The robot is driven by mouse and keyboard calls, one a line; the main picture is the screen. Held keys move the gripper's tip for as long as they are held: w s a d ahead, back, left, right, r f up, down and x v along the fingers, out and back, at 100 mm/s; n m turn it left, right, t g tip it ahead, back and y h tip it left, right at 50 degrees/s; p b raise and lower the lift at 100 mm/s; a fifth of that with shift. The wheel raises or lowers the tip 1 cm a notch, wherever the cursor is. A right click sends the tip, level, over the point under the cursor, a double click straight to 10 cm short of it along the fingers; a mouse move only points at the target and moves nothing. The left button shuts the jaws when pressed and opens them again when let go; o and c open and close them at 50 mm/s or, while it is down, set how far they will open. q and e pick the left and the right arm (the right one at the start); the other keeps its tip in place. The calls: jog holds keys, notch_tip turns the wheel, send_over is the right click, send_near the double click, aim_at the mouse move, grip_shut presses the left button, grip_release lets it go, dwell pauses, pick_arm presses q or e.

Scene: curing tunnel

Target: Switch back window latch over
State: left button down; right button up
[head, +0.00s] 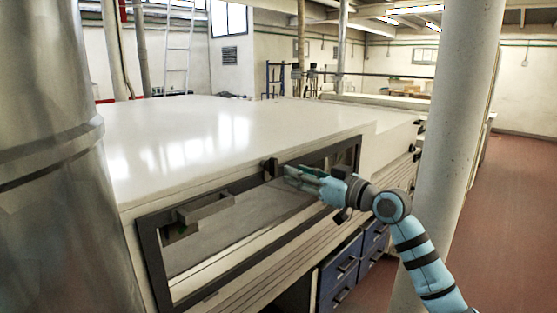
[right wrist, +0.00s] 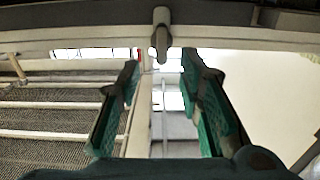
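The window (head: 245,225) is a dark-framed pane in the front face of the long white housing. A small dark latch (head: 271,167) sits on its upper frame bar. My right gripper (head: 290,174) points left at this latch, with its fingertips close beside it. In the right wrist view, the fingers (right wrist: 160,62) are open with green pads, and a gap separates them. A grey latch piece (right wrist: 161,35) hangs from a pale bar just beyond the fingertips, in line with the gap. Contact cannot be made out. My left gripper is not in view.
A grey block-like handle (head: 205,208) sticks out from the window's left part. A thick metal cylinder (head: 60,170) stands at the left, and a pale column (head: 455,140) stands right of the housing. Blue drawers (head: 342,270) are below. The red-brown floor at right is clear.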

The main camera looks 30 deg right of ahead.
aim_at(277, 167)
jog(key=p+x, duration=0.1)
jog(key=x, duration=0.6)
jog(key=shift+w+a, duration=0.2)
grip_shut()
